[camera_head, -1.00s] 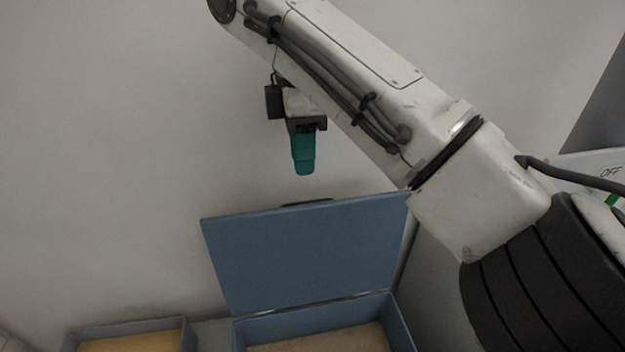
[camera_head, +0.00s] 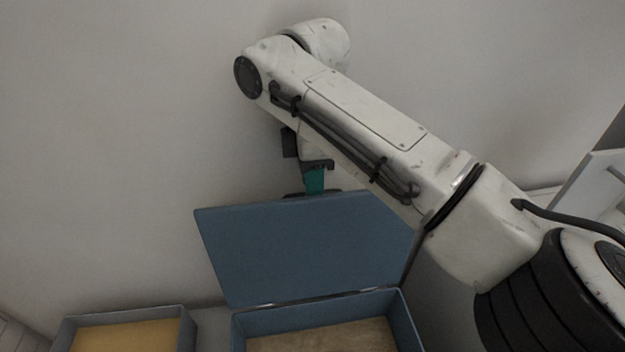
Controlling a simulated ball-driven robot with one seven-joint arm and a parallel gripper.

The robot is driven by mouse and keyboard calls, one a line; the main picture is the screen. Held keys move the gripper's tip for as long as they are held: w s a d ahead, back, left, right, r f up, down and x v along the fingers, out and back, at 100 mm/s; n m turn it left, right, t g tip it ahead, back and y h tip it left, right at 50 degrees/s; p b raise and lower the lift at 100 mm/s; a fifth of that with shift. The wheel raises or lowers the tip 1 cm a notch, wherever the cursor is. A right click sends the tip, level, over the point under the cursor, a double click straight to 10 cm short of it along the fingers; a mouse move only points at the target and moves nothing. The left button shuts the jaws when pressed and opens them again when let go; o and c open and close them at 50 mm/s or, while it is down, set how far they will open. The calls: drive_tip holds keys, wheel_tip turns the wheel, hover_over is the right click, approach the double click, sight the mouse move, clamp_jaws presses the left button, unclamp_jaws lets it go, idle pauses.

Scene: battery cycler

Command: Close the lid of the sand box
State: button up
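The sand box (camera_head: 243,330) is a blue box with tan sand inside, at the bottom middle of the head view. Its blue lid (camera_head: 305,250) stands raised at the back, hinged along the box's rear edge. A dark handle shows at the lid's top edge. My gripper (camera_head: 315,183) has teal fingers and points down at the lid's top edge. The lid hides the lower part of the fingers, so the gripper reaches behind the lid. I cannot tell whether it touches the lid or whether the fingers are open.
A second, grey box (camera_head: 187,328) with yellowish contents stands to the left of the sand box, with a gap between them. A plain wall (camera_head: 110,150) rises behind. A white panel (camera_head: 590,190) stands at the right edge. My arm crosses the upper right.

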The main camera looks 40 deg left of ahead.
drive_tip(key=shift+f, duration=0.6)
clamp_jaws()
